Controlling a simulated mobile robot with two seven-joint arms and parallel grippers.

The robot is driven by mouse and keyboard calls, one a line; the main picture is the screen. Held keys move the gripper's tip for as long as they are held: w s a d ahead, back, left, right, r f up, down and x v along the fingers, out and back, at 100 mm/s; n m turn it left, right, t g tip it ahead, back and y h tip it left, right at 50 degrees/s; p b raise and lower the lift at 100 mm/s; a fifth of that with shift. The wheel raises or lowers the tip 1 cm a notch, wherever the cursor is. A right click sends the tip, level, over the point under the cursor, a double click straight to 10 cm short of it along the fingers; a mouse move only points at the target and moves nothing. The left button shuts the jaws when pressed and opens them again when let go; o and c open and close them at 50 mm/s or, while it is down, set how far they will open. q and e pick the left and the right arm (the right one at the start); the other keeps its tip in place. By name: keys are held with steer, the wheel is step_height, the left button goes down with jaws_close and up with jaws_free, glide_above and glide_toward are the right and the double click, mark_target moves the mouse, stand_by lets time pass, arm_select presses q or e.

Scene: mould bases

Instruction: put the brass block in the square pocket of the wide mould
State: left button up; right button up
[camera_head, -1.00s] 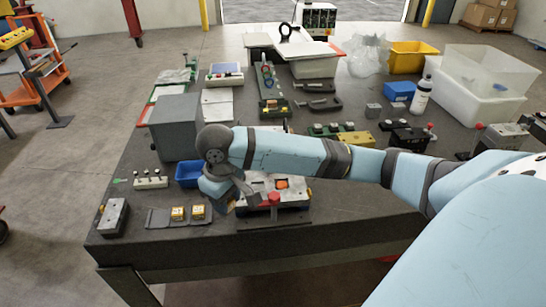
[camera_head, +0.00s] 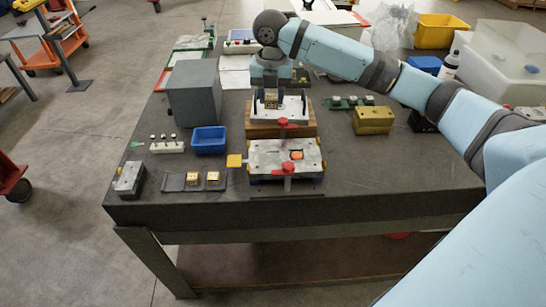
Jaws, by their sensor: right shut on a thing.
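My right gripper (camera_head: 271,102) is in the back middle, its dark fingers pointing down and shut on a small brass block (camera_head: 271,99). It is at the rear mould, a pale metal plate (camera_head: 294,109) on a wooden base. I cannot tell whether the block touches this mould. A wide pale metal mould (camera_head: 262,160) lies in front, with an orange piece (camera_head: 296,155) in its top and a red clamp handle (camera_head: 288,168). I cannot make out a square pocket. Two more brass blocks (camera_head: 193,178) (camera_head: 213,177) sit on a dark strip (camera_head: 174,182). My left gripper is not in view.
A yellow block (camera_head: 234,161) sits left of the front mould. A blue bin (camera_head: 209,139) and a tall grey box (camera_head: 193,92) stand at left. A larger brass-coloured block (camera_head: 374,121) is at right. The right front of the bench (camera_head: 400,175) is clear.

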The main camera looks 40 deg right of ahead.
steer(key=shift+w+d+r+n, duration=0.1)
steer(key=shift+d+r+n, duration=0.15)
steer(key=shift+n, duration=0.25)
steer(key=shift+f, duration=0.1)
steer(key=p, duration=0.2)
glide_above(273, 157)
step_height(273, 157, down, 15)
steer(key=shift+w+d+r, duration=0.1)
steer(key=shift+r, duration=0.1)
steer(key=shift+f, duration=2.55)
steer(key=shift+f, duration=0.3)
